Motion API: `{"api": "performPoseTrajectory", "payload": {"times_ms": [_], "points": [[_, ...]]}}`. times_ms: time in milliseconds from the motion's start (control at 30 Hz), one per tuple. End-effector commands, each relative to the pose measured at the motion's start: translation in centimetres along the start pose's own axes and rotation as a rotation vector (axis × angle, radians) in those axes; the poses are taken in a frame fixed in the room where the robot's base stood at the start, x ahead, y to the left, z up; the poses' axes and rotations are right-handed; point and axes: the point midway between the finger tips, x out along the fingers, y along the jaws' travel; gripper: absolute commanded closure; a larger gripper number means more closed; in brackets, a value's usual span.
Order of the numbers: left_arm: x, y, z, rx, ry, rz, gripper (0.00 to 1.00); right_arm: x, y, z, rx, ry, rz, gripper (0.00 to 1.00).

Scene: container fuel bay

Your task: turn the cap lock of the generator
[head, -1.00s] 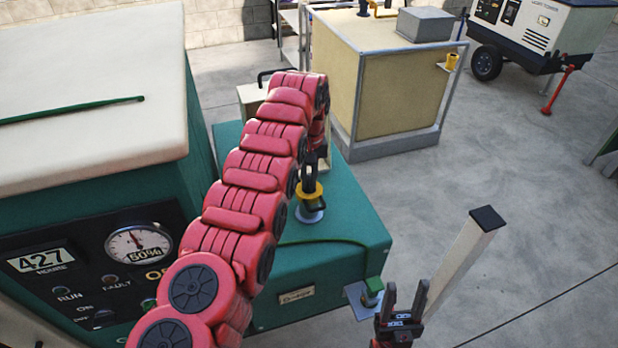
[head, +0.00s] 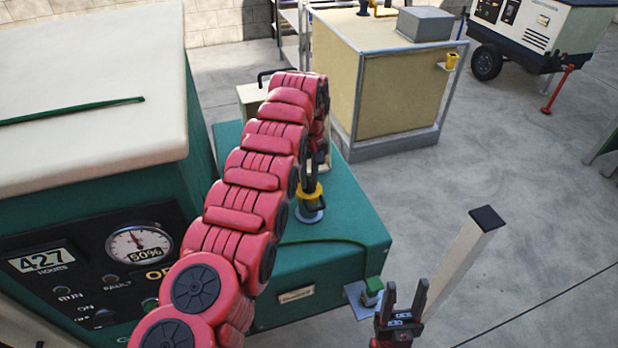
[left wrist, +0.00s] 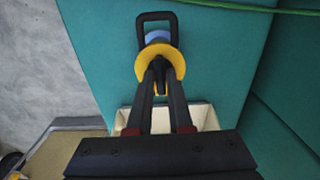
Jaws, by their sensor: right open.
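The generator (head: 345,240) is a teal cabinet with a pale top section at the left. A yellow cap lock (head: 308,193) sits on its teal deck, on a light round base. In the left wrist view the yellow cap (left wrist: 143,68) has a black loop (left wrist: 157,17) beyond it. My left gripper (left wrist: 159,72) points down at the cap, its fingertips overlapping the yellow part. The fingers look close together; whether they grip it is unclear. My red arm hides part of the deck. My right gripper (head: 402,298) is open and empty, in front of the deck's right corner.
A gauge panel (head: 95,265) faces front at the left. A green cable (head: 335,241) crosses the deck to a small green block (head: 373,285). A beige tank box (head: 395,95) stands behind. Open concrete lies right.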

Motion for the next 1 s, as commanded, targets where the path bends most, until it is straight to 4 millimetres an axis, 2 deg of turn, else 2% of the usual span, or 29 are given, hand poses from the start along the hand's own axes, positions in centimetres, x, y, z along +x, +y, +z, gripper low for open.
{"api": "performPoseTrajectory", "payload": {"times_ms": [33,100,133,400,567,767,1000], "points": [[0.0,0.0,0.0,0.0,0.0,0.0,0.71,0.0,0.0,0.0,0.0,0.0,0.0,0.5],[0.0,0.0,0.0,0.0,-0.001,0.0,0.58,0.0,0.0,0.0,0.0,0.0,0.0,0.5],[0.0,0.0,0.0,0.0,-0.001,0.0,0.55,0.0,0.0,0.0,0.0,0.0,0.0,0.5],[0.0,0.0,0.0,0.001,-0.002,-0.001,0.55,0.0,0.0,0.0,0.0,0.0,0.0,0.5],[-0.8,0.0,0.1,0.001,-0.003,-0.001,0.55,0.6,0.0,-0.1,0.0,0.0,0.0,0.5],[-4.2,-0.1,-0.1,0.0,0.002,0.001,0.55,2.9,0.1,-0.5,0.0,0.0,0.0,0.5],[-8.9,0.0,0.0,0.001,-0.001,-0.001,0.55,7.8,0.4,-1.3,0.0,0.0,0.0,0.5]]}}
